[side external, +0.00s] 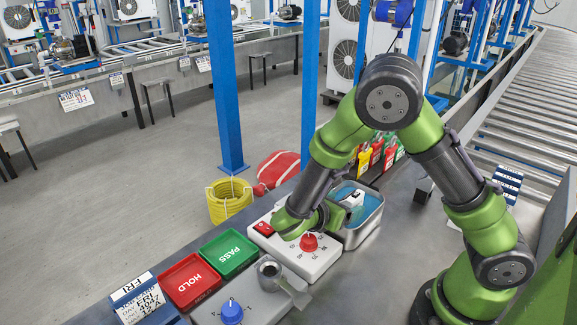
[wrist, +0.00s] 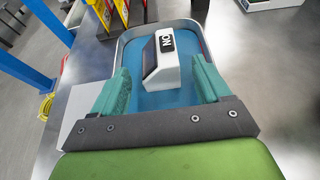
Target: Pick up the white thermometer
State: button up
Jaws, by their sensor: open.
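A white block-shaped device with a dark sloped face and a black ON label, which looks like the white thermometer (wrist: 168,72), stands in a blue-lined metal tray (wrist: 122,50). In the side view the thermometer (side external: 352,199) shows as a small white top inside the tray (side external: 362,236). My gripper (wrist: 163,80) is open, with one teal finger on each side of the thermometer in the wrist picture. I cannot tell how far the fingertips are above it. In the side view my gripper (side external: 332,211) is low beside the tray, its fingers partly hidden by my arm.
A white control box (side external: 310,262) with a red knob (side external: 309,242) adjoins the tray. Green PASS (side external: 229,253) and red HOLD (side external: 188,281) trays lie left. Red, yellow and green tags (side external: 376,153) stand behind. A blue post (side external: 309,90) rises beyond the bench.

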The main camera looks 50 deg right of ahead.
jog(key=shift+x, duration=0.95)
jog(key=shift+c, duration=0.2)
